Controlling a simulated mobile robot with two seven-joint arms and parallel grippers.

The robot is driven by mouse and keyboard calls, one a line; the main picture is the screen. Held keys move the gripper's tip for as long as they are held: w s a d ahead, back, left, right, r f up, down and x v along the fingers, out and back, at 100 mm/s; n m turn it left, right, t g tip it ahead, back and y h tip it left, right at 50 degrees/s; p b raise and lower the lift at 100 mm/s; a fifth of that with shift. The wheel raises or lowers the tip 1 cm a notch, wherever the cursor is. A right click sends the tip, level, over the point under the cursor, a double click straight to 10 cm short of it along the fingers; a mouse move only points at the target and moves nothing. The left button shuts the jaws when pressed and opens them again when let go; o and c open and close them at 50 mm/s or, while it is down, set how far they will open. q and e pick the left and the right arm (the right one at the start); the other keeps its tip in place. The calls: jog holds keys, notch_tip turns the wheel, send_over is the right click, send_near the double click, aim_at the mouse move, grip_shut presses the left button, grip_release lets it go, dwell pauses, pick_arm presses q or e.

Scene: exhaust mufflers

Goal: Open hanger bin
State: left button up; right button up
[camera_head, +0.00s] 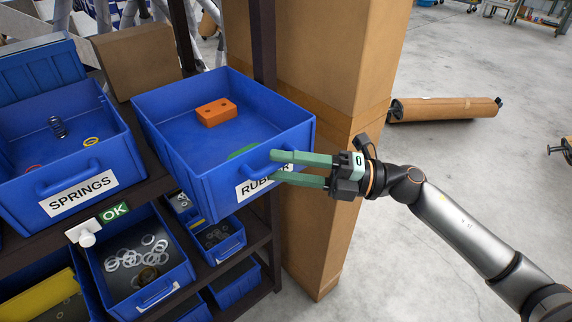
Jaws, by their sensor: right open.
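A blue bin (150,118) with a white label starting "RUB" (250,187) sits on the shelf and its front sticks out past the shelf edge. The rest of the label is hidden behind my gripper. An orange block with two holes (216,112) lies inside it, and a green piece (243,151) shows near its front wall. My right gripper (271,166) comes from the right with its two green fingers open at the bin's front wall, by the handle area. I cannot tell whether the fingers touch the handle. My left gripper is out of view.
A blue bin labelled SPRINGS (80,194) stands to the left. A bin of metal rings (140,257) and smaller bins sit below. A tall cardboard box (325,60) stands close behind my gripper. Open floor lies to the right, with a brown cylinder (445,109) on it.

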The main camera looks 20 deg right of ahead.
jog(key=shift+d+f, duration=0.1)
jog(key=b+v, duration=0.3)
jog(key=v, duration=0.9)
jog(key=shift+s+d, duration=0.1)
jog(key=shift+d, duration=0.05)
